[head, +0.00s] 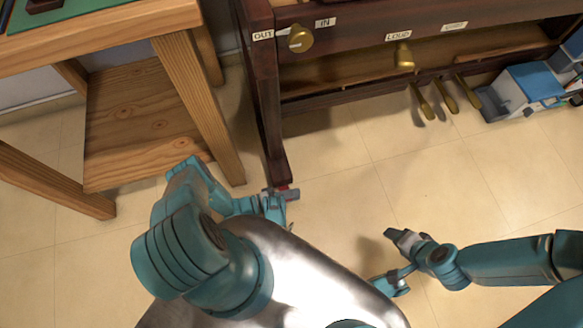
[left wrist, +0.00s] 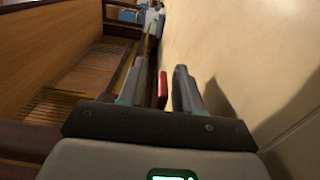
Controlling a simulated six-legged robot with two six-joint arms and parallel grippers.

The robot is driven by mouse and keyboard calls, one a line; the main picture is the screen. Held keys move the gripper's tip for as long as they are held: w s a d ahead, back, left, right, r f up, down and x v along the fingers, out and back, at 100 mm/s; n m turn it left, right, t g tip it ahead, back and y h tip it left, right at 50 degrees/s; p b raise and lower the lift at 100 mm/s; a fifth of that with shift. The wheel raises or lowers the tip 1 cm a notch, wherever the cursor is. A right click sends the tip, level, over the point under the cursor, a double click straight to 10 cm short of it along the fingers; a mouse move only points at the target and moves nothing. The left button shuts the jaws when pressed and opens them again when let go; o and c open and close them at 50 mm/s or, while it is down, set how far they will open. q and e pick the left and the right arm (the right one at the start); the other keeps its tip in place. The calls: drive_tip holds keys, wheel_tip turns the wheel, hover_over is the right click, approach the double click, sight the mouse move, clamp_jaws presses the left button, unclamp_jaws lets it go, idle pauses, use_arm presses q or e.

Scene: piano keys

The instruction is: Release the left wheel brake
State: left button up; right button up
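The dark wooden piano (head: 267,100) has a left leg that meets the floor at the middle of the head view. A small red brake lever (head: 283,187) shows at the foot of this leg. My left gripper (head: 284,203) is down at the floor beside the leg foot, close to the lever. In the left wrist view the red lever (left wrist: 162,90) shows between the two parted fingers (left wrist: 160,92), with small gaps on both sides. The wheel itself is hidden. My right gripper (head: 392,260) is open and empty over the floor at the lower right.
A wooden table (head: 195,95) with a low shelf stands left of the piano. Brass pedals (head: 447,97) hang under the piano, below a knob (head: 300,38) labelled OUT and IN. A blue-and-white box (head: 530,85) sits at the right. The tiled floor in front is clear.

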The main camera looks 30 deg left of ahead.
use_arm(q)
clamp_jaws()
drive_tip(key=shift+w+a+r+n, duration=0.1)
drive_tip(key=shift+r+n, duration=0.35)
drive_tip(key=shift+n, duration=0.7)
drive_tip(key=shift+a+r+n, duration=0.1)
drive_tip(key=shift+r+n, duration=0.3)
drive_tip(key=shift+n, duration=0.75)
unclamp_jaws()
drive_tip(key=p+v, duration=0.1)
drive_tip(key=v, duration=1.5)
drive_tip(key=shift+a, duration=0.1)
